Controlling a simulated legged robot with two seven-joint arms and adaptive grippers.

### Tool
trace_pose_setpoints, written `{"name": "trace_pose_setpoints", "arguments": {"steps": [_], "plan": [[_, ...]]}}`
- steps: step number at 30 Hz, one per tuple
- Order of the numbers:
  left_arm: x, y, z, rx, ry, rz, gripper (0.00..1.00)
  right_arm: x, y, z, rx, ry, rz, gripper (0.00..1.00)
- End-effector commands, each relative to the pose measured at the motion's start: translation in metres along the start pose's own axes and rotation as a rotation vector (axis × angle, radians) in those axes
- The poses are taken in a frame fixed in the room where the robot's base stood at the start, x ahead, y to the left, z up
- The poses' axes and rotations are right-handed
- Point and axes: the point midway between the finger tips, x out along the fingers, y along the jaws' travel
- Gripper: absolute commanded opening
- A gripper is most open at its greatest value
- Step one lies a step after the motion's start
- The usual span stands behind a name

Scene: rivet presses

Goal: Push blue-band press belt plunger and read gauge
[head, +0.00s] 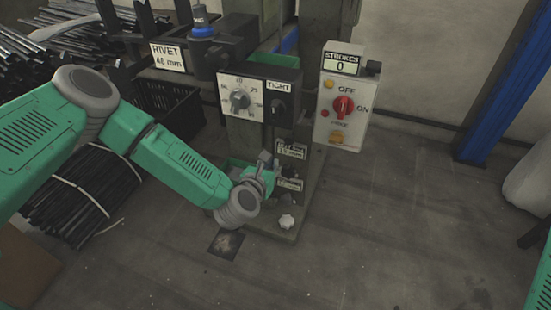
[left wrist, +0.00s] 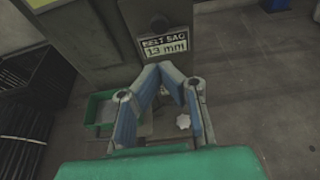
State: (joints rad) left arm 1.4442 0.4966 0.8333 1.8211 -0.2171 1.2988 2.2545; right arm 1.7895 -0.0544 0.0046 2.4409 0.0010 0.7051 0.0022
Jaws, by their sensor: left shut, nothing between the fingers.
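The press (head: 247,135) stands ahead with a dial panel and a blue-capped knob (head: 203,31) at its upper left. A belt sag gauge plate sits low on its front (head: 291,150); in the left wrist view the plate (left wrist: 165,46) reads "BELT SAG 13 mm". A dark round part (left wrist: 160,22), possibly the plunger, is just above that plate. My left gripper (head: 266,164) is low in front of the press. In the left wrist view its blue fingers (left wrist: 172,68) meet, shut and empty, just below the plate. Contact cannot be told. My right gripper is out of view.
A control box (head: 342,97) with a red switch and "STROKES 0" is at the press's right. The dial panel (head: 243,97) and "RIVET 4.0 mm" sign (head: 168,57) are above my left forearm. A green tray (left wrist: 104,110) and pale knob (head: 287,221) are low down.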

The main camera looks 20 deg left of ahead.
Motion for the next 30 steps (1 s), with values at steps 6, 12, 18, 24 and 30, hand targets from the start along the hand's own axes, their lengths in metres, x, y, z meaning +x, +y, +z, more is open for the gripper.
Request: {"name": "trace_pose_setpoints", "arguments": {"steps": [6,12,18,24,30], "plan": [[0.0,0.0,0.0,0.0,0.0,0.0,0.0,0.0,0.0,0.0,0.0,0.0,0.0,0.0],[0.0,0.0,0.0,0.0,0.0,0.0,0.0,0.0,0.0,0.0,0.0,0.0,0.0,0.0],[-0.016,-0.021,-0.008,0.144,0.047,-0.068,0.0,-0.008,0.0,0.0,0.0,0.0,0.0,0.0],[-0.092,-0.072,-0.049,0.772,0.177,-0.372,0.0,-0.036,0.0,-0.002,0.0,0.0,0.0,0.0],[-0.194,-0.066,-0.093,1.519,0.219,-0.784,0.0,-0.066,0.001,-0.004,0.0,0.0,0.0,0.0]]}}
